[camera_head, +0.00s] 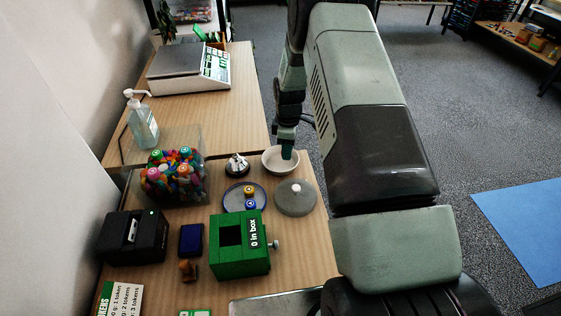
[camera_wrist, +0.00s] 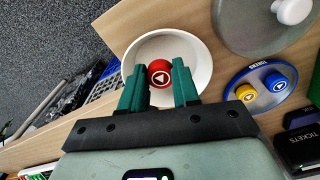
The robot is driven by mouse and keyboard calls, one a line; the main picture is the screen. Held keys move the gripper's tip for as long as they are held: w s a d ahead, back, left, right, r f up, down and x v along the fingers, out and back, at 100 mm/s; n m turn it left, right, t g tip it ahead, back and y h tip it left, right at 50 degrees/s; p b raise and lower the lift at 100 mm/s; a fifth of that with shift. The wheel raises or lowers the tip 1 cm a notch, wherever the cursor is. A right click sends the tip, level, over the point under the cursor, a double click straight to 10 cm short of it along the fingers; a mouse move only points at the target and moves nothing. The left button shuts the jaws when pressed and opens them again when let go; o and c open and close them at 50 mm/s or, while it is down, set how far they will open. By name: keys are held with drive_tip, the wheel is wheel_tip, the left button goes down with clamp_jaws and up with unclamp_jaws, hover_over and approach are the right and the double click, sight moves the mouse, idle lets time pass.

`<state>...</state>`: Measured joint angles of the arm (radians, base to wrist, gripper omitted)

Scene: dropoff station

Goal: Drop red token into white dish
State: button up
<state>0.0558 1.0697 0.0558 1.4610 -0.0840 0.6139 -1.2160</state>
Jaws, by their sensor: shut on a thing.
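The red token (camera_wrist: 159,70) is a small round disc with a white triangle mark, seen in the wrist view between my fingertips. My gripper (camera_wrist: 159,84) has green fingers and is shut on the red token. The white dish (camera_wrist: 203,62) is round and open, and lies behind the token and fingertips in that view. In the head view my gripper (camera_head: 287,151) points down over the white dish (camera_head: 268,162) near the table's right edge. The red token is hidden there. How high it is above the dish floor I cannot tell.
A grey lid with a white knob (camera_head: 295,203) lies just in front of the dish. A blue saucer (camera_head: 232,200) with yellow and blue tokens is beside it.

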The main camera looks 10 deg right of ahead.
drive_tip(key=shift+f, duration=0.35)
drive_tip(key=o, duration=1.1)
drive_tip(key=shift+c, duration=0.2)
drive_tip(key=shift+r, duration=0.1)
wheel_tip(320, 180, up, 11)
drive_tip(key=shift+f, duration=0.2)
drive_tip(key=shift+r, duration=0.1)
